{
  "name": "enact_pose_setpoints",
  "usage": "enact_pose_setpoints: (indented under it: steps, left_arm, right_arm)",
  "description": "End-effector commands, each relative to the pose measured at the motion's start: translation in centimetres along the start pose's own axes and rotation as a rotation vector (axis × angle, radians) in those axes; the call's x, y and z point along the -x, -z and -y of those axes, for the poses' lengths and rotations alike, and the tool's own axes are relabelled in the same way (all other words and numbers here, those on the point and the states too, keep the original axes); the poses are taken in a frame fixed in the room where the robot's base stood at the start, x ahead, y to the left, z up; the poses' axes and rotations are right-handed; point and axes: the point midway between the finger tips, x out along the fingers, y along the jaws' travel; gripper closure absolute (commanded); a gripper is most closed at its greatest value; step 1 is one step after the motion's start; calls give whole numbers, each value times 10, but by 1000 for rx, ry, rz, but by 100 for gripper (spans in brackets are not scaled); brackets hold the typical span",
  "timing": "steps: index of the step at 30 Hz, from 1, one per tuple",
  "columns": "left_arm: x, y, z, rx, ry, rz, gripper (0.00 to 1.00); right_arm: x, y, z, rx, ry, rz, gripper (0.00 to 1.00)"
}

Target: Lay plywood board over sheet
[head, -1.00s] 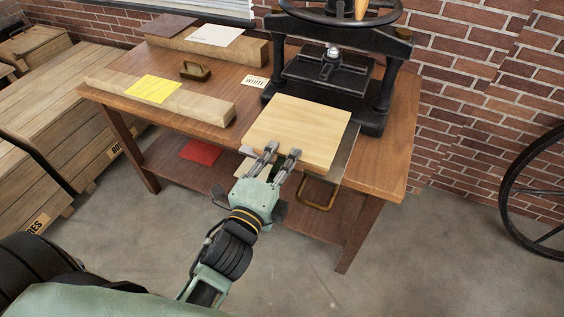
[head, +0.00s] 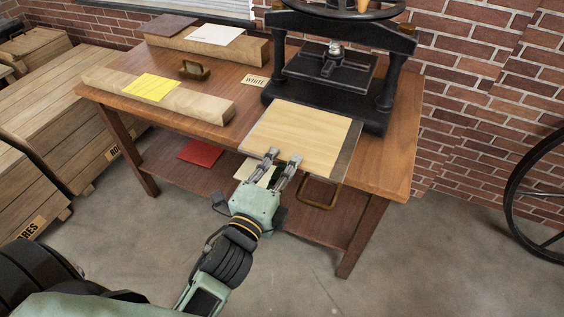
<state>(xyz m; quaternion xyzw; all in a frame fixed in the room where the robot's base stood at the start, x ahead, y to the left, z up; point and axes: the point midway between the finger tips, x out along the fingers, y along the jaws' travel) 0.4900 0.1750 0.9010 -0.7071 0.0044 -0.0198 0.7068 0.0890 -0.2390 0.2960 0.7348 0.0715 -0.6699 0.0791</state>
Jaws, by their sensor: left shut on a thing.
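The pale plywood board (head: 300,136) lies nearly flat at the front of the bench, just before the press. A grey metal plate (head: 346,154) shows along its right side, under or just below it; I cannot tell whether they fully touch. My left gripper (head: 284,158) is shut on the board's front edge. Whatever sheet lies under the board is hidden. A white sheet (head: 215,35) and a yellow sheet (head: 151,88) rest on wooden beams to the left. My right gripper is out of view.
The black hand press (head: 335,75) stands directly behind the board. A wooden-handled brass tool (head: 195,70) and a WHITE label card (head: 254,81) lie on the bench (head: 390,165). A red sheet (head: 200,153) is on the lower shelf. Crates stand left.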

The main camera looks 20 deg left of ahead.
Motion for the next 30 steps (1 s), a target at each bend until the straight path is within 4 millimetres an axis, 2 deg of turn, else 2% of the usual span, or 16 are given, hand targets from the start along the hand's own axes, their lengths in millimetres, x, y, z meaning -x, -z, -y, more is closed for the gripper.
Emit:
enact_pose_setpoints:
  steps: [26, 27, 30]
  left_arm:
    - [0, 0, -1, 0, 1, 0, 100]
    - [0, 0, -1, 0, 1, 0, 91]
    - [0, 0, -1, 0, 1, 0, 82]
  right_arm:
    - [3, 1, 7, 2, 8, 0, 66]
    - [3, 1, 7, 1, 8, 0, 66]
    - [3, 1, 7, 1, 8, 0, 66]
